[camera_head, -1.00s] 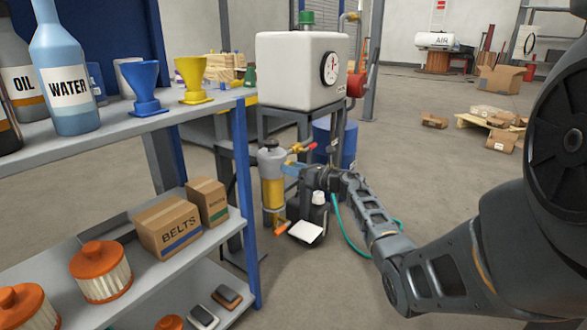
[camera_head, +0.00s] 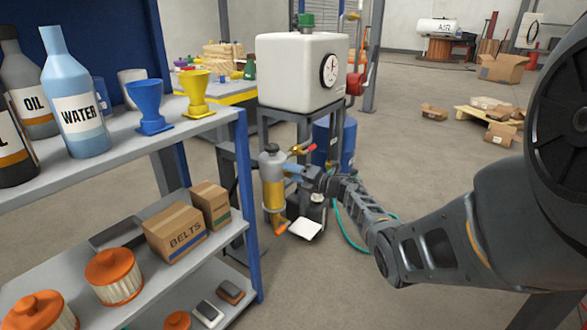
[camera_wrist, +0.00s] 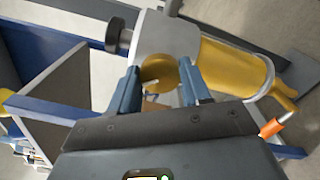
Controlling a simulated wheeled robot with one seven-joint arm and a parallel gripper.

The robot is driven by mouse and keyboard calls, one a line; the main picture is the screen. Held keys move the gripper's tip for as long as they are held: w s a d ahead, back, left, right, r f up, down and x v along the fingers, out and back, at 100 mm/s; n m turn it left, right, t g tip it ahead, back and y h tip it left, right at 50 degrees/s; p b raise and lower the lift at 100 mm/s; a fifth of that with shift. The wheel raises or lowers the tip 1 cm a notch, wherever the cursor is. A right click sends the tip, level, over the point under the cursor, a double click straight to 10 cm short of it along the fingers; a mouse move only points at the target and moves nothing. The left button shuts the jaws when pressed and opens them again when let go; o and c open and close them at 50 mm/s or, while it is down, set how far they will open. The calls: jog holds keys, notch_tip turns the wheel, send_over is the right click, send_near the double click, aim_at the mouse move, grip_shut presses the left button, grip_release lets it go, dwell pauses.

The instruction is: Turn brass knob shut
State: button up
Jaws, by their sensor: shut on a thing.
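In the wrist view the brass knob (camera_wrist: 158,70) sits between the blue fingertips of my gripper (camera_wrist: 159,66), on the pale grey head of the filter with the amber bowl (camera_wrist: 235,68). The gripper is shut on the knob, with a finger on either side. In the head view my gripper (camera_head: 290,169) reaches the right side of the same filter (camera_head: 273,195), under the white tank. The knob itself is hidden there by the fingers. The knob's turn angle cannot be told.
The white tank (camera_head: 301,70) on its dark stand is above and behind the gripper. A brass valve with a red lever (camera_head: 307,149) is close above it. A shelf (camera_head: 195,126) with bottles and funnels stands left. A green hose (camera_head: 348,232) runs on the floor.

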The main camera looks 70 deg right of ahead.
jog(key=shift+m+p, duration=1.35)
jog(key=shift+m, duration=2.35)
jog(key=shift+f, duration=0.1)
jog(key=o, duration=1.1)
jog(key=shift+c, duration=0.2)
